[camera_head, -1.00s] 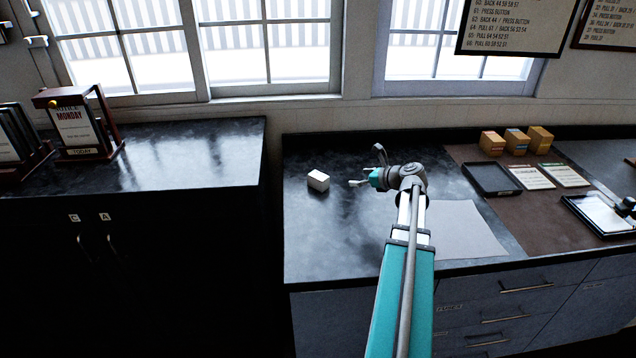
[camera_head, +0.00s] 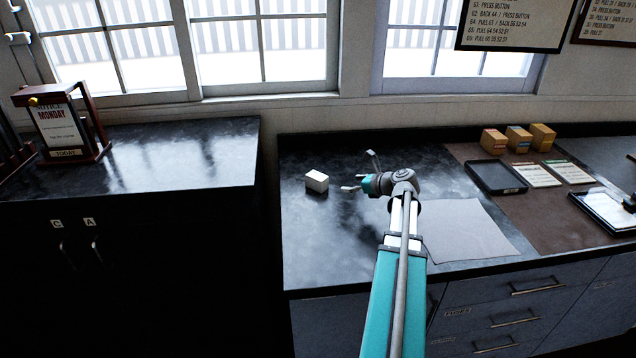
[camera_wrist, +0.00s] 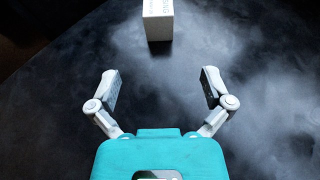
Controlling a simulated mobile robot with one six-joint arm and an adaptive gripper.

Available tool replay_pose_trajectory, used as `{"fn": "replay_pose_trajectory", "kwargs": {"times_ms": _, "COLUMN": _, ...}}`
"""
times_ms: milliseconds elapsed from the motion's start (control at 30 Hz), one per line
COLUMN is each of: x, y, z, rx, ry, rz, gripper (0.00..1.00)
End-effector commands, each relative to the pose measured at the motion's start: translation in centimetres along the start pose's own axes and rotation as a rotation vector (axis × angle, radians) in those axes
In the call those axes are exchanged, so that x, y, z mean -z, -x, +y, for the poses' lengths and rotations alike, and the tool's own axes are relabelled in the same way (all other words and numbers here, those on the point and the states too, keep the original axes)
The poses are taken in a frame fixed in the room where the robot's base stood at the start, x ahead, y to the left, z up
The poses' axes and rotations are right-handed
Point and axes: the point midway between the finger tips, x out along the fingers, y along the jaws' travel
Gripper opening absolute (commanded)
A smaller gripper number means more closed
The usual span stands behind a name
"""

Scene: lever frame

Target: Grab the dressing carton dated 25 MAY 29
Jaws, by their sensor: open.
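A small white carton (camera_head: 317,181) stands alone on the black counter in the head view. No date can be read on the carton.
Three yellow-brown boxes (camera_head: 518,139) stand at the back right, behind a black tray (camera_head: 496,190) and two printed cards. A grey sheet (camera_head: 462,246) lies right of my arm. A gap separates the left cabinet (camera_head: 190,185), which carries a calendar stand (camera_head: 62,130).

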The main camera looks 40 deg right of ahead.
Motion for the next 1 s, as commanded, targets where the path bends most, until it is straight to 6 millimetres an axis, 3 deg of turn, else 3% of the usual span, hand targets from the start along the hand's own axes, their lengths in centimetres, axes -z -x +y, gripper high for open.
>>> {"fn": "replay_pose_trajectory", "kwargs": {"times_ms": 167, "x": 0.2, "y": -1.0, "z": -0.1, "rx": 0.001, "ry": 0.000, "rz": 0.000, "gripper": 1.00}}
{"fn": "replay_pose_trajectory", "kwargs": {"times_ms": 633, "x": 0.2, "y": -7.4, "z": -0.2, "rx": 0.002, "ry": 0.000, "rz": 0.001, "gripper": 1.00}}
{"fn": "replay_pose_trajectory", "kwargs": {"times_ms": 1000, "x": 0.1, "y": -8.3, "z": -0.2, "rx": 0.004, "ry": -0.001, "rz": 0.000, "gripper": 1.00}}
